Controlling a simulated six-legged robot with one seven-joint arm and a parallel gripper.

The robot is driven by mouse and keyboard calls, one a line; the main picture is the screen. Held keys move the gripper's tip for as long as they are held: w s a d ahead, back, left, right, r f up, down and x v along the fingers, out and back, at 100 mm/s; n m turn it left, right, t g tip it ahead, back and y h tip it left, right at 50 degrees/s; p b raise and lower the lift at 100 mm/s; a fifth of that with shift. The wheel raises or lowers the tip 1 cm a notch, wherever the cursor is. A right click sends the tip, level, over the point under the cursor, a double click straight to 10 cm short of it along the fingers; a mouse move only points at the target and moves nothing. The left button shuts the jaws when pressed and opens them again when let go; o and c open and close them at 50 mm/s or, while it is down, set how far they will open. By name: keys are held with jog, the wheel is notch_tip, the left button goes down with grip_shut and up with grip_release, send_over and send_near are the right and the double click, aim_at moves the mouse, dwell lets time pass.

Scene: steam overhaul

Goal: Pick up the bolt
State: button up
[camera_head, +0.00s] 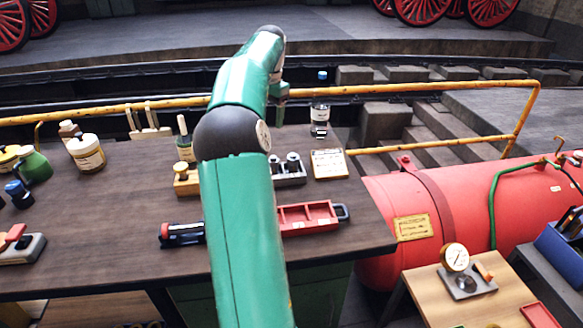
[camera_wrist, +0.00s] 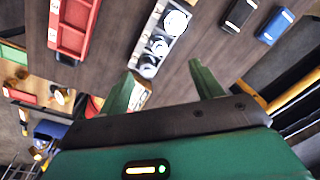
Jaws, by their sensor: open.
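I cannot make out a bolt for certain in either view. A grey rack (camera_head: 289,172) on the dark wooden workbench (camera_head: 120,225) holds round metal pieces, which may be bolt heads. The rack also shows at the top middle of the wrist view (camera_wrist: 149,65), with several bright round tops (camera_wrist: 175,22) in a row. My gripper (camera_wrist: 167,76) is open and empty, its two green fingers apart. The rack lies beyond the fingers, towards the upper left. In the head view my green arm reaches over the bench and hides part of it; the fingertips are not clear there.
A red tray (camera_head: 309,217) sits near the bench's front right. A yellow rail (camera_head: 440,88) runs behind the bench. A red tank (camera_head: 370,240) stands right of it.

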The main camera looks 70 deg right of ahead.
jog(key=m+g, duration=0.1)
jog(key=m, duration=0.1)
send_over(293, 154)
notch_tip(293, 154, down, 4)
notch_tip(293, 154, down, 14)
jog(key=shift+s+a+r, duration=0.1)
jog(key=c, duration=1.1)
jog(key=shift+r, duration=0.1)
jog(key=shift+c, duration=1.3)
